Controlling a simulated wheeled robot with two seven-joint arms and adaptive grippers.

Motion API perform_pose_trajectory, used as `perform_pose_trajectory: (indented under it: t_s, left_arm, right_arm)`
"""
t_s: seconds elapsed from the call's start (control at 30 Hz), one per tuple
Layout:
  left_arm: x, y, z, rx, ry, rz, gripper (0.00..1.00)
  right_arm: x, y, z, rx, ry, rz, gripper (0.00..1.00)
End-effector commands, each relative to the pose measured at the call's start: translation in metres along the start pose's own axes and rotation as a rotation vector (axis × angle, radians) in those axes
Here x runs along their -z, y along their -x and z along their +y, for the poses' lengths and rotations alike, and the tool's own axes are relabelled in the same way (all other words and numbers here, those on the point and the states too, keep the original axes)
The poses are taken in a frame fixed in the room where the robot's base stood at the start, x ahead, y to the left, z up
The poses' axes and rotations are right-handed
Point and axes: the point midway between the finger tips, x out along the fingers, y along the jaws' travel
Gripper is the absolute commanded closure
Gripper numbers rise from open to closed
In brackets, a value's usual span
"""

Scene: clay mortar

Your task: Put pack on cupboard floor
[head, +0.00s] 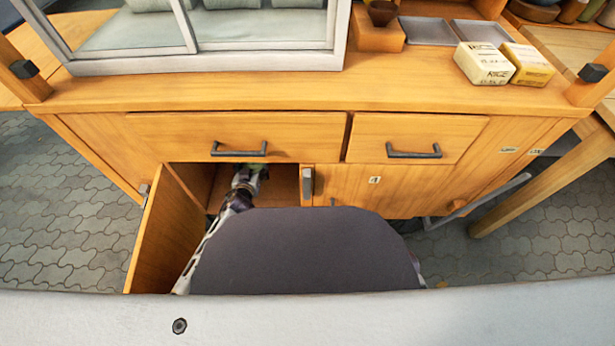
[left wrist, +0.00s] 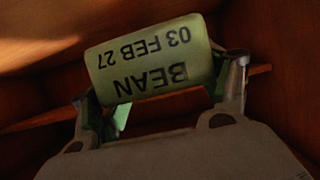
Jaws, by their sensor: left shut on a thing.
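The pack is a pale green block labelled "BEAN 03 FEB 27" (left wrist: 150,60), seen upside down in the left wrist view. My left gripper (left wrist: 165,90) is shut on it, one finger at each end. In the head view my left gripper (head: 245,180) reaches into the open cupboard (head: 285,185), below the wide drawer. Only a bit of green shows there. The cupboard door (head: 168,235) stands open to the left. Whether the pack touches the cupboard floor cannot be told. My right gripper is not in view.
The wide drawer (head: 300,135) and the narrow drawer (head: 415,135) are shut above. A closed door (head: 375,185) lies right of the opening. Two yellowish packs (head: 484,64) (head: 528,65) and grey trays (head: 428,31) stand on the counter. In the left wrist view, dark wooden walls surround the gripper.

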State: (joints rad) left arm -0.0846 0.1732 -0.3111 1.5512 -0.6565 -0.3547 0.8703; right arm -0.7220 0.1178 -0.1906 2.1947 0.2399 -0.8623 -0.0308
Motion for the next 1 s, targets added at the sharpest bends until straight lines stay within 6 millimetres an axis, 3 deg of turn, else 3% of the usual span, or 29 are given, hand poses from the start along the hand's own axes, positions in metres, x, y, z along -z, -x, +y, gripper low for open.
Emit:
perform_pose_trajectory:
  t_s: [0.7,1.0]
  left_arm:
    - [0.0,0.0,0.0,0.0,0.0,0.001,0.53]
    - [-0.017,-0.008,0.0,0.0,0.0,0.001,0.53]
  right_arm:
    - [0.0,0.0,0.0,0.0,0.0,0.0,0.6]
    - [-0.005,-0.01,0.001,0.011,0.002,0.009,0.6]
